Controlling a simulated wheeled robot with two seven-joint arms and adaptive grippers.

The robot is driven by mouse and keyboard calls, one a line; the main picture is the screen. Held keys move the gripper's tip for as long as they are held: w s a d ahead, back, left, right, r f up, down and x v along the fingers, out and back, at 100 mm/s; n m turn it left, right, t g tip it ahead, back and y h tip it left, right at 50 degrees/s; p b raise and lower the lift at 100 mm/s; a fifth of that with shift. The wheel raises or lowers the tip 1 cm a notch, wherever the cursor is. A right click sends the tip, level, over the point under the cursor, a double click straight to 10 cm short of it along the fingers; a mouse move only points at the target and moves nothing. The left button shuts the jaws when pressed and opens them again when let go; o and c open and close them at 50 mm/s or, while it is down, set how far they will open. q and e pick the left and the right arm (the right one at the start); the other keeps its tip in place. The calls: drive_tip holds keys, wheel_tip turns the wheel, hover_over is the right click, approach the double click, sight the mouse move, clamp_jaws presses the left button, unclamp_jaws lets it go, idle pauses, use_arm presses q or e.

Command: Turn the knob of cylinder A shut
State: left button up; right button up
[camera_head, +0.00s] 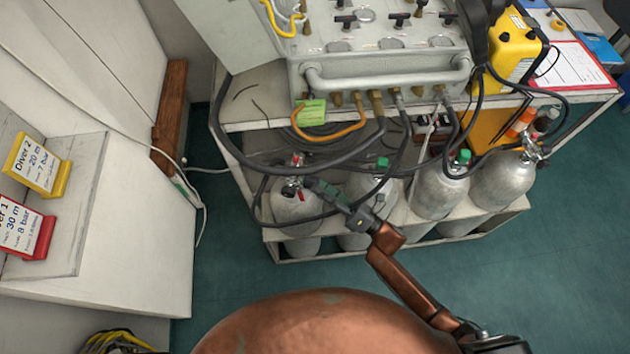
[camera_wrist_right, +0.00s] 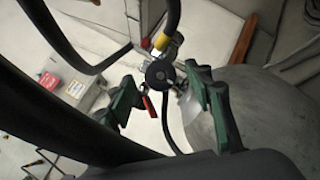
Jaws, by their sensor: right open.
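The leftmost grey cylinder (camera_head: 294,208) stands on the lower shelf of the cart; I take it for cylinder A, but no letter is readable. Its valve (camera_head: 291,186) is at the top, partly covered by hoses. In the right wrist view a round black knob (camera_wrist_right: 159,73) faces the camera, with a small red lever (camera_wrist_right: 148,104) below it. My right gripper (camera_head: 313,185) is at this valve from the right. Its green fingers (camera_wrist_right: 160,84) are open, one on each side of the knob; I cannot tell if they touch it. My left gripper is out of view.
Several more cylinders (camera_head: 440,192) stand to the right on the shelf. Black hoses (camera_head: 232,150) loop in front of the valves. The grey air panel (camera_head: 385,65) sits above on the cart. Diver signs (camera_head: 38,166) stand at left. The teal floor (camera_head: 560,240) is clear at right.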

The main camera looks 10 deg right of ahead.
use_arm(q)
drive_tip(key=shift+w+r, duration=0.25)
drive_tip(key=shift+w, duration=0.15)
use_arm(e)
drive_tip(key=shift+x, duration=1.2)
drive_tip(key=shift+c, duration=0.6)
drive_tip(key=c, duration=1)
drive_tip(key=shift+c, duration=0.2)
